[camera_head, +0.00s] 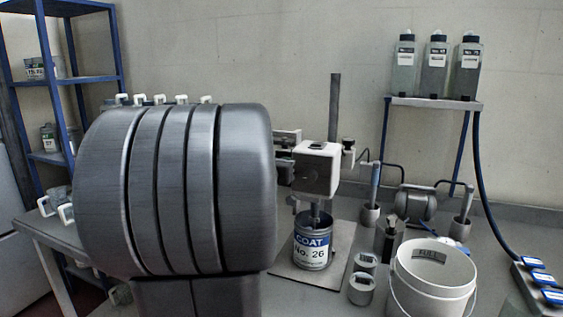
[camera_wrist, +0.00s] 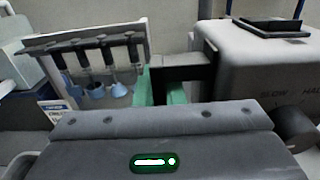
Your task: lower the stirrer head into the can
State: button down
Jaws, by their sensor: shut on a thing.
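The stirrer head (camera_head: 316,168) is a pale box on a dark upright post (camera_head: 334,110). Its thin shaft (camera_head: 315,212) hangs down to the can's mouth, and the shaft's lower end is hidden by the rim. The can (camera_head: 313,245), labelled "COAT No. 26", stands upright under the head. In the wrist view the stirrer head (camera_wrist: 255,75) fills the right side, and a black handle (camera_wrist: 190,66) sticks out from it. My gripper (camera_wrist: 160,88), with green finger pads, is shut on this handle. In the head view my arm hides most of the gripper.
A white bucket (camera_head: 435,272) and small pots (camera_head: 361,288) stand right of the can. Bottles (camera_head: 437,68) stand on a raised shelf behind. A rack with hanging ladles (camera_wrist: 95,65) is at the left in the wrist view. Blue shelving (camera_head: 65,80) stands far left.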

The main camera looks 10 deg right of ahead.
jog(key=shift+f+b, duration=1.5)
jog(key=shift+f, duration=0.45)
jog(key=c, duration=1.6)
grip_release()
jog(key=shift+o, duration=0.4)
jog(key=shift+r, duration=0.1)
jog(key=shift+s, duration=0.1)
jog(key=v, duration=1.3)
jog(key=shift+s+a, duration=0.3)
